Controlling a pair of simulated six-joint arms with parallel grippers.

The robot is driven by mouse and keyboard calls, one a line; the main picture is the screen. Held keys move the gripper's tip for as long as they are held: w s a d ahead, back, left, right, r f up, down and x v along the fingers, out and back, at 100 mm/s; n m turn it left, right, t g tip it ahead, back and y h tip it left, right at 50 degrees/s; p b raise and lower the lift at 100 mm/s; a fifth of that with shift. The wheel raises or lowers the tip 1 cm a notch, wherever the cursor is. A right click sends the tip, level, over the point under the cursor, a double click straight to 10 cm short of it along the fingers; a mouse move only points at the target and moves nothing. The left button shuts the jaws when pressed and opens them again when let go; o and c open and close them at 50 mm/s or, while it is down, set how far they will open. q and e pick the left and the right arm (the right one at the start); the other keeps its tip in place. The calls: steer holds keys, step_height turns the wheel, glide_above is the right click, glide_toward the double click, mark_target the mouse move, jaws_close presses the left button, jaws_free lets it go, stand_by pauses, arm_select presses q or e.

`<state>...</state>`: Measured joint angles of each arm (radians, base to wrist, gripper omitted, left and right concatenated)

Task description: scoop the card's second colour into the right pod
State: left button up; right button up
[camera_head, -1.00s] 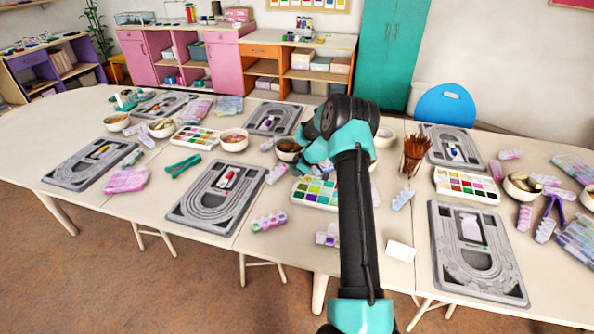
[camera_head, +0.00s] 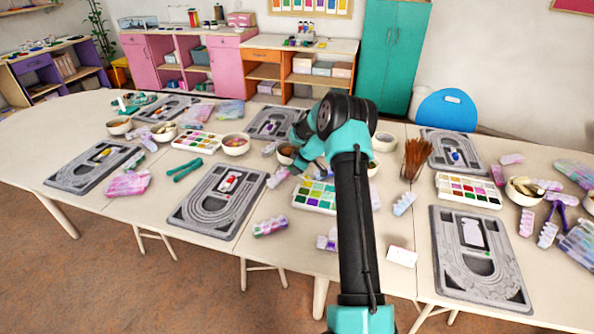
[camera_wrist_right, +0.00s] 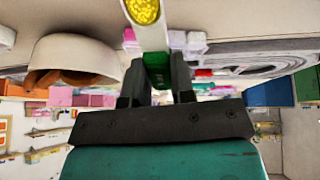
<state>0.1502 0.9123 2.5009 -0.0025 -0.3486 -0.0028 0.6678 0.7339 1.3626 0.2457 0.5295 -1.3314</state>
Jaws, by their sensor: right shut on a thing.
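My right gripper (camera_head: 297,165) is low over the middle of the table, beside a small bowl (camera_head: 285,154). In the right wrist view the gripper (camera_wrist_right: 157,90) is shut on the green part of a scoop (camera_wrist_right: 151,38), whose end holds yellow beads (camera_wrist_right: 144,10). The compartment tray (camera_head: 312,197) of several colours lies just in front of the gripper, partly behind my arm. A small white card (camera_head: 402,256) lies to the right; its marks are too small to read. Lilac pods (camera_head: 270,226) and (camera_head: 404,203) lie on either side of my arm. My left gripper is not in view.
A grey bead board (camera_head: 222,201) lies to the left and another (camera_head: 480,254) to the right. A brush holder (camera_head: 414,162) stands right of my arm. In the right wrist view a white bowl (camera_wrist_right: 82,55) with brown contents is close by. Table near the front edge is mostly clear.

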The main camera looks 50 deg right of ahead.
steer(key=shift+w+a+r+g+h, duration=0.15)
steer(key=shift+w+g+h, duration=0.15)
steer(key=shift+g, duration=0.35)
steer(key=shift+w+a+f+g+h, duration=0.15)
steer(key=shift+w+g+h, duration=0.15)
steer(key=shift+g, duration=0.35)
steer(key=shift+w+r+g+h, duration=0.25)
steer(key=shift+r+g+h, duration=0.15)
steer(key=shift+r+g, duration=0.45)
steer(key=shift+f, duration=0.15)
steer(key=shift+w+a, duration=0.1)
steer(key=shift+a, duration=0.1)
steer(key=shift+g, duration=0.25)
steer(key=w+a, duration=0.2)
steer(key=a, duration=0.5)
steer(key=w+a, duration=0.3)
steer(key=a, duration=0.4)
steer(key=w+a, duration=0.2)
steer(key=a, duration=0.5)
steer(key=shift+w+r, duration=0.4)
steer(key=shift+m, duration=0.6)
steer(key=a, duration=0.8)
steer(key=a+r, duration=0.1)
steer(key=a, duration=0.8)
steer(key=a+r, duration=0.1)
steer(key=a, duration=0.8)
